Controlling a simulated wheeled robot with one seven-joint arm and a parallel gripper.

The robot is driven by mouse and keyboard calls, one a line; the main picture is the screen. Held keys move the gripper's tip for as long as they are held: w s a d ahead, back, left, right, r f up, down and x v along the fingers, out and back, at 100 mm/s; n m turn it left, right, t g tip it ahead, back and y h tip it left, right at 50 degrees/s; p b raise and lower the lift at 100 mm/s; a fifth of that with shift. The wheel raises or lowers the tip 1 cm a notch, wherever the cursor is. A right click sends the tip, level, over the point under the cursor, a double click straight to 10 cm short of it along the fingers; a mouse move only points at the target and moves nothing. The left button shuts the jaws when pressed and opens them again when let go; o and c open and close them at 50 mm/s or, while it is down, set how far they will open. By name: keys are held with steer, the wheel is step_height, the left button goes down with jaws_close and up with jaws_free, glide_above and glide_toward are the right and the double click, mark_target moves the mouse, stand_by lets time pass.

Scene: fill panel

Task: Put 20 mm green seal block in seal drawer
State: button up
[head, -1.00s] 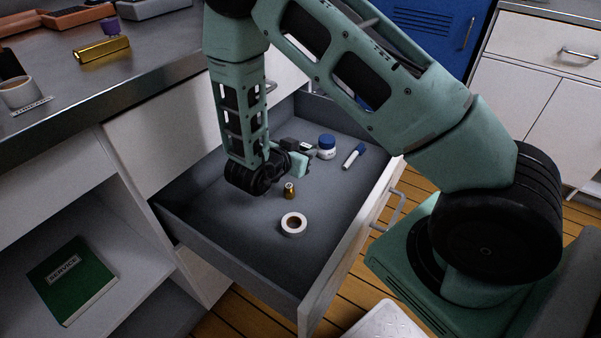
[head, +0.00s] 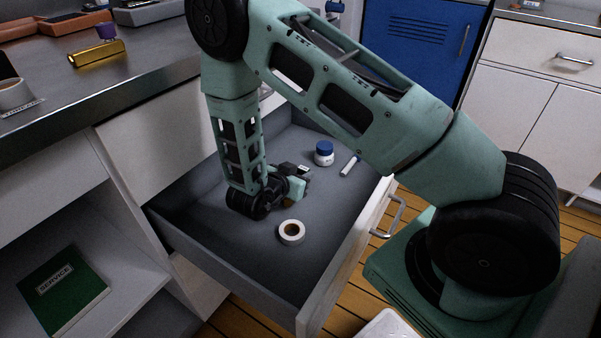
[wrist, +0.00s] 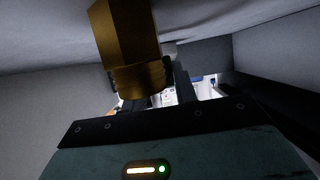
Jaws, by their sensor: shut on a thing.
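My gripper (head: 297,170) is low inside the open grey drawer (head: 225,262), shut on a small pale green block (head: 304,169) that shows only as a patch at the fingertips in the head view. The block's underside is hidden, so I cannot tell whether it touches the drawer floor. In the wrist view the dark fingers (wrist: 181,88) are partly covered by a brass fitting, and the block cannot be made out.
The brass fitting (wrist: 127,45) is very close to my wrist; in the head view it is mostly hidden. A white tape roll (head: 291,233), a blue-capped jar (head: 324,154) and a white tube (head: 350,165) lie in the drawer. The drawer's front left floor is clear.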

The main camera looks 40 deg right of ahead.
steer(key=shift+f, duration=0.2)
steer(key=o, duration=0.9)
steer(key=shift+o, duration=0.2)
steer(key=shift+r, duration=0.2)
steer(key=p+v, duration=0.2)
steer(key=v, duration=1)
steer(key=shift+r+p, duration=0.35)
